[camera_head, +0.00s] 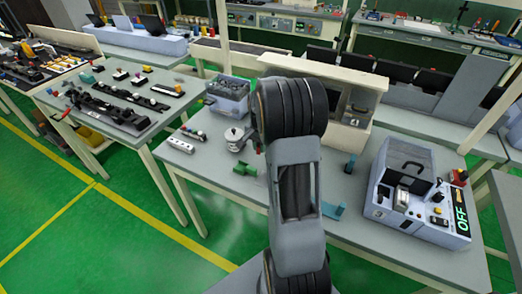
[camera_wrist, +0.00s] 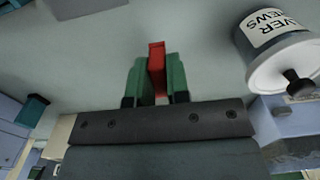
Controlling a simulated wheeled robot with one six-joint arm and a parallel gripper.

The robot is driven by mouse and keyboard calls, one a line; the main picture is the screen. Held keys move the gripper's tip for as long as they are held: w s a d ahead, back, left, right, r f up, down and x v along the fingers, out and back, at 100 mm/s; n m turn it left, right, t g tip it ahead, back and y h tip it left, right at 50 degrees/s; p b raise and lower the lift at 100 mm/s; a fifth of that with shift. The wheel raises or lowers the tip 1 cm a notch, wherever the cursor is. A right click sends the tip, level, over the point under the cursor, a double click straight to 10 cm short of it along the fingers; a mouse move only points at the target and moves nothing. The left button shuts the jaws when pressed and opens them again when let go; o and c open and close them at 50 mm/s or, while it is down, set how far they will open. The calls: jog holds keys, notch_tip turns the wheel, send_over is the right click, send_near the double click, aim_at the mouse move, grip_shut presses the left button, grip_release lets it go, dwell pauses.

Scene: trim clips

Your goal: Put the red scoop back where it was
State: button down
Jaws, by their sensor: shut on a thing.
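The red scoop (camera_wrist: 157,66) shows as a narrow red piece between the green fingers of my gripper (camera_wrist: 156,72) in the wrist view. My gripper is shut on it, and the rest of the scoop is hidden. A pale canister (camera_wrist: 266,45) with a dark knob and a label partly reading "VER" and "REWS" is to the right of the fingers, apart from them. In the head view my arm hides much of the table's middle, and I cannot make out the scoop there.
A grey bin (camera_head: 227,100) stands behind. A boxy device marked OFF (camera_head: 418,190) is at right.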

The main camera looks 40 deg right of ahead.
aim_at(261, 158)
jog(key=shift+w+d+f, duration=0.4)
jog(key=shift+w+f, duration=0.05)
jog(key=shift+f, duration=0.3)
jog(key=shift+w+f, duration=0.1)
jog(key=shift+f, duration=1.5)
jog(key=shift+f, duration=0.1)
jog(key=shift+f, duration=0.15)
jog(key=c, duration=1.1)
grip_release()
